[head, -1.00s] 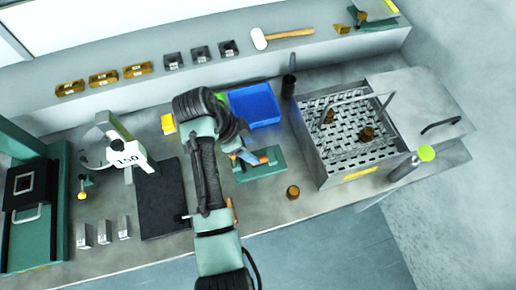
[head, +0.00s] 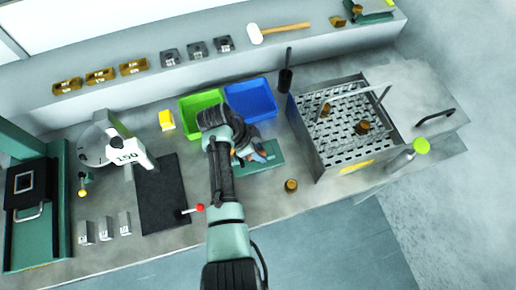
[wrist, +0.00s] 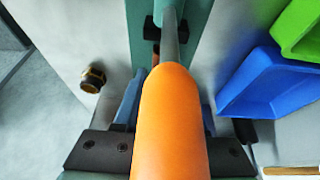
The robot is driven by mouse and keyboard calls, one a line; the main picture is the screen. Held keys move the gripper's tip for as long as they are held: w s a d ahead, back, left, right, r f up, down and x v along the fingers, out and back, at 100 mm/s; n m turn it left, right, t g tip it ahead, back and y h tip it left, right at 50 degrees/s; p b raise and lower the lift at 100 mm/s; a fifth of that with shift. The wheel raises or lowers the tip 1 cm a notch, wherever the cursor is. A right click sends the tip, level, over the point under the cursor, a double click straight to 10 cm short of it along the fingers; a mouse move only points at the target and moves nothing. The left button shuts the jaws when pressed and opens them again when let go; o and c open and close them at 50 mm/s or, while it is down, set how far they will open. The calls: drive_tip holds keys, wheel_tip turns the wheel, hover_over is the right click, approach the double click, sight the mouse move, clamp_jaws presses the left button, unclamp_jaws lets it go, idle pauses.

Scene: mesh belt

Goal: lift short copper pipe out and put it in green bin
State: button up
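In the wrist view, a large orange handle with a grey shaft (wrist: 172,120) fills the middle, close to the camera. My gripper (wrist: 168,110) has a blue-grey finger showing on each side of it; the handle hides the fingertips and the gap. In the head view my gripper (head: 252,154) is low over the green fixture plate (head: 274,160), which also shows in the wrist view (wrist: 195,30). A thin coppery sliver (wrist: 155,60) shows beside the shaft; I cannot tell whether it is the short copper pipe. The green bin (head: 186,116) is behind my arm, partly covered.
A blue bin (head: 270,88) adjoins the green bin. A brass fitting (head: 291,185) stands right of the plate, also in the wrist view (wrist: 93,79). A mesh basket (head: 335,160) with brass fittings is at right. A red-knobbed lever (head: 199,207) is left of my arm.

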clamp_jaws()
drive_tip(key=shift+o, duration=2.2)
unclamp_jaws()
drive_tip(key=shift+a+r, duration=0.1)
drive_tip(key=shift+r, duration=0.05)
drive_tip(key=b+v, duration=0.2)
drive_tip(key=v, duration=1)
drive_tip(key=shift+a+r, duration=0.15)
drive_tip(key=shift+r, duration=0.15)
drive_tip(key=shift+s, duration=0.15)
